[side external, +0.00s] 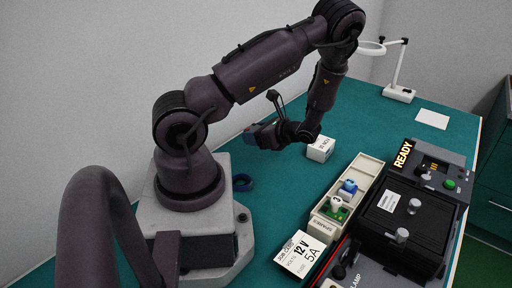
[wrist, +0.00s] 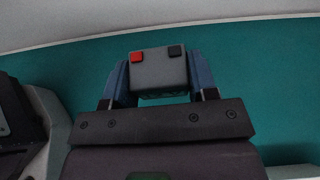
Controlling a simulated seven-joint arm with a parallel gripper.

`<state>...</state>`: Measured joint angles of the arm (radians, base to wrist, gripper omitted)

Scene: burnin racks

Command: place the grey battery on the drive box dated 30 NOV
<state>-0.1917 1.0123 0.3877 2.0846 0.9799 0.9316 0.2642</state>
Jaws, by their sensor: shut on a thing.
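The grey battery (wrist: 158,72), a block with one red and one black terminal on top, sits between the two blue fingers of my gripper (wrist: 158,84) in the wrist view. The fingers are shut on its sides. In the side view my gripper (side external: 256,134) points left, raised above the green table, and the battery is too small and dark to make out clearly. A small white box (side external: 320,149) with dark print stands just right of my wrist; its print is unreadable. No 30 NOV date can be read in either view.
A cream tray (side external: 372,165) marked SPARES holds blue, white and green parts. Right of it are a black lidded unit (side external: 408,218) with knobs and a READY panel (side external: 440,172). A 12 V 5A card (side external: 301,254) lies in front. A lamp (side external: 398,92) stands at the back.

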